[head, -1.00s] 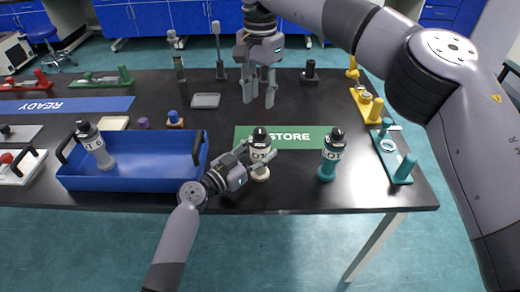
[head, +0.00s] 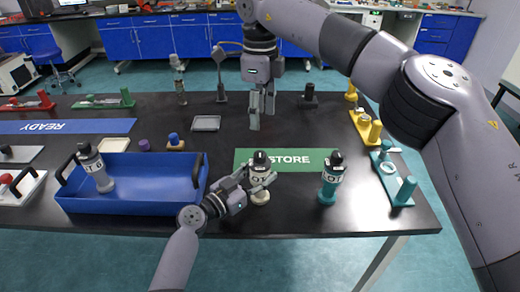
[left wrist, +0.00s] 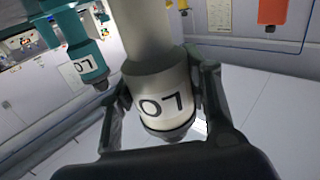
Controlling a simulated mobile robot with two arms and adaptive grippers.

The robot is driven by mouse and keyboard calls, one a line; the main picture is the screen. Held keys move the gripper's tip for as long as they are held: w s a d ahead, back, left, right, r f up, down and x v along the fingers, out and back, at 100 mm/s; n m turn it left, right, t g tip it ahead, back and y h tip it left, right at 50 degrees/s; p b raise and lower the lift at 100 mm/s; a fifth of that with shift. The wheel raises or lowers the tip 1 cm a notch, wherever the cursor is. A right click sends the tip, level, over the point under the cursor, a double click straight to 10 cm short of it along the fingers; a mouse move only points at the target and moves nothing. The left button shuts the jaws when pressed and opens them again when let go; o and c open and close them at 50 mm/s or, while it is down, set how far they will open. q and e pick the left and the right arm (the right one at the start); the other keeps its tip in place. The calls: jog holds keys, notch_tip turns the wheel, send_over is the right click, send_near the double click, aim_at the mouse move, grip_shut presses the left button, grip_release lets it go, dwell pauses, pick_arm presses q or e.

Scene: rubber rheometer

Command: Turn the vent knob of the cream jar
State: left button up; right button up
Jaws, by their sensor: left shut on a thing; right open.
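The cream jar (head: 260,197) has a black top and a dark-lettered label. It stands upright near the table's front edge, just in front of the green STORE strip. My left gripper (head: 262,184) is shut around its body from the left. In the left wrist view the jar (left wrist: 160,95) sits between the two fingers of my left gripper (left wrist: 165,110). The vent knob is too small to make out in either view. My right gripper (head: 262,112) is open and empty, pointing down above the table behind the jar, apart from it.
A teal jar (head: 331,180) stands to the right of the cream jar. A blue tray (head: 130,205) holding a grey jar (head: 95,168) is on the left. A teal fixture (head: 391,175) and a yellow one (head: 364,124) line the right edge. The green strip (head: 300,160) is mostly clear.

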aim_at(260, 153)
notch_tip(260, 153, down, 11)
jog(key=m, duration=0.5)
jog(key=shift+f, duration=0.2)
jog(key=shift+c, duration=0.3)
grip_shut()
dwell(0.5)
